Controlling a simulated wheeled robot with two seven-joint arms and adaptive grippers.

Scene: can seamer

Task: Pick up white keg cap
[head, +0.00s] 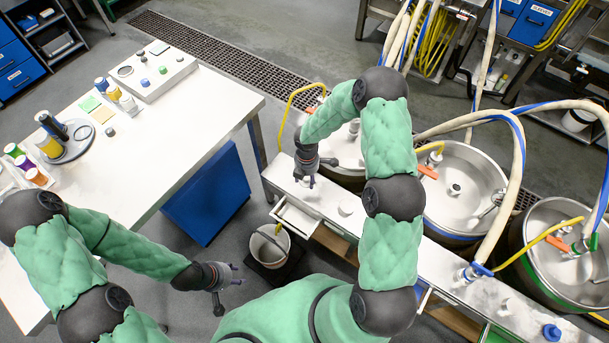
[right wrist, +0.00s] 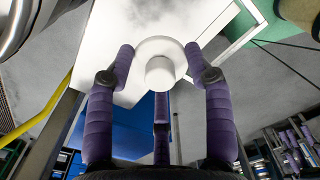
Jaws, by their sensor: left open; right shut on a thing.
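A white keg cap, a disc with a round knob, sits between the fingertips of my right gripper (right wrist: 160,60). The cap (right wrist: 160,72) shows its knob toward the right wrist camera. In the head view my right gripper (head: 318,171) is at the left end of the narrow white bench, shut on this cap. I cannot tell whether the cap touches the bench top. Another white cap (head: 346,207) stands on the bench to the right. My left gripper (head: 228,284) is open and empty over the floor.
The narrow bench (head: 325,200) has an open drawer (head: 297,220) at its front. A bucket (head: 270,245) stands below. Steel kegs (head: 468,185) with hoses stand behind the bench. A blue cap (head: 551,332) lies at its right end. A large white table (head: 185,115) is at the left.

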